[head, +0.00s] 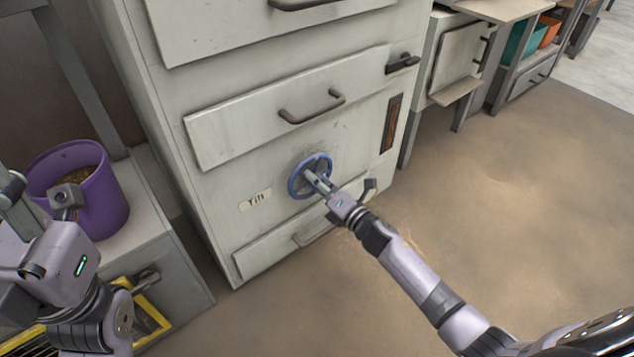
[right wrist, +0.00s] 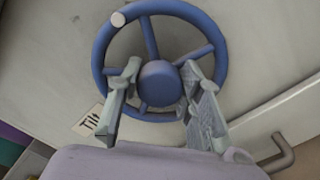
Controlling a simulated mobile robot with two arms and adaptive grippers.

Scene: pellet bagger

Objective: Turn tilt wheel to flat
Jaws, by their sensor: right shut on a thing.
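The blue tilt wheel (head: 296,181) sits on the front of the pale metal cabinet, right of a label reading "Tilt" (head: 256,200).
The cabinet (head: 220,170) has drawers with dark handles above and below the wheel. A dark slot gauge (head: 391,122) is at its right. The purple bucket (head: 105,200) stands on a bench at left, above a yellow frame (head: 155,318). The floor at right is clear.

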